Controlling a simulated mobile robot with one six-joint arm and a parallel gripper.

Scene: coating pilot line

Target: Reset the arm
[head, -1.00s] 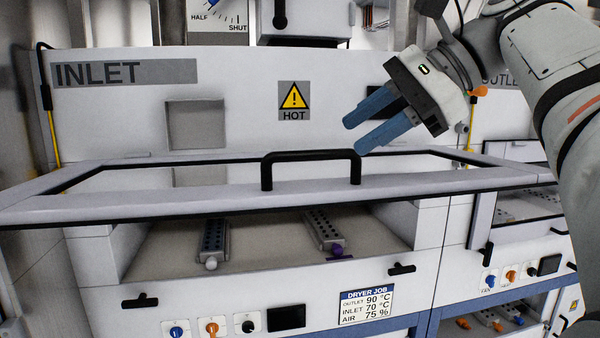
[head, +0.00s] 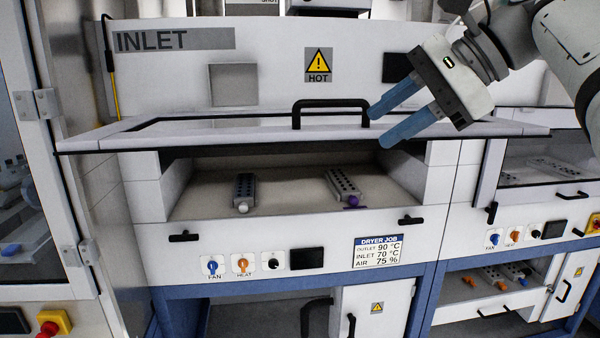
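My gripper (head: 396,120) is at the upper right in the head view, held in the air in front of the inlet dryer. Its two blue fingers point down and left. They are apart with nothing between them, so it is open and empty. The handle sits on the glass-framed lid (head: 250,137) of the inlet dryer. The lid stands raised, and the chamber below it is open at the front.
Inside the chamber lie two grey perforated bars, one with a white knob (head: 243,208) and one with a purple knob (head: 352,201). A HOT sign (head: 318,65) is on the back panel. A glass-doored cabinet (head: 40,150) stands left. Another dryer unit (head: 545,170) stands right.

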